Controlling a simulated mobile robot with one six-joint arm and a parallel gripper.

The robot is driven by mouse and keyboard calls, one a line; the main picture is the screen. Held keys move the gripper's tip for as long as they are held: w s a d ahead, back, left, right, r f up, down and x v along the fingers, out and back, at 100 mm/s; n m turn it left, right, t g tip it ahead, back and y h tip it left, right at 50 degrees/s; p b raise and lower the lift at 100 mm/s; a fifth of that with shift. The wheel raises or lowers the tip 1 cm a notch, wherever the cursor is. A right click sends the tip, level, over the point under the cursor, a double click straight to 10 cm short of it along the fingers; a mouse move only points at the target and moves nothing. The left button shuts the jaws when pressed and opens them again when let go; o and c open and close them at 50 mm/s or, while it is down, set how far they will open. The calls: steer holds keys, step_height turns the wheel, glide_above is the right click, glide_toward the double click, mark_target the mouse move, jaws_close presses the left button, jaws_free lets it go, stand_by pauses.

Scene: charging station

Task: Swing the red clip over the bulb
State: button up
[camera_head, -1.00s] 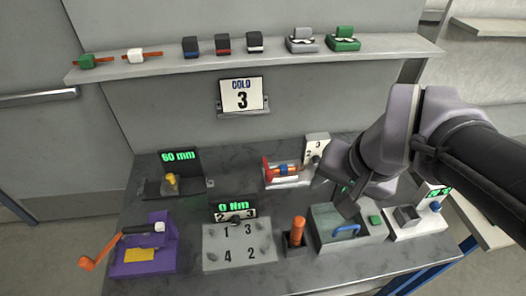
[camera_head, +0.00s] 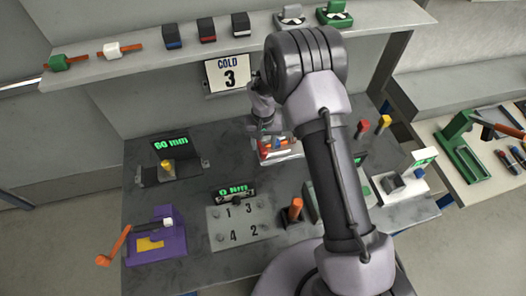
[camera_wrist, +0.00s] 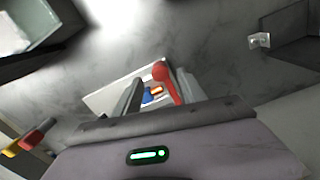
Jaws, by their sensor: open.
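The red clip (camera_wrist: 168,88), with a rounded end, stands up from a white base (camera_wrist: 108,92). In the head view the red clip (camera_head: 262,150) is at the left end of the white base on the bench, partly hidden by my arm. The bulb (camera_wrist: 152,95), blue and orange, lies low beside the clip; it also shows in the head view (camera_head: 279,143). My gripper (camera_wrist: 160,84) is open above the base, with the red clip between its fingers, nearer the right one. I cannot tell whether it touches. In the head view my gripper (camera_head: 264,128) is small and partly hidden.
A shelf (camera_head: 190,55) with small blocks and clamps runs behind the bench. A 60 mm gauge (camera_head: 172,160) and a purple crank device (camera_head: 165,240) stand at left. A numbered plate (camera_head: 240,222) and orange-handled part (camera_head: 295,210) are in front.

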mark_target(263, 150)
step_height(263, 150, down, 6)
steer(key=shift+r, duration=0.25)
jaws_close()
stand_by(1.3)
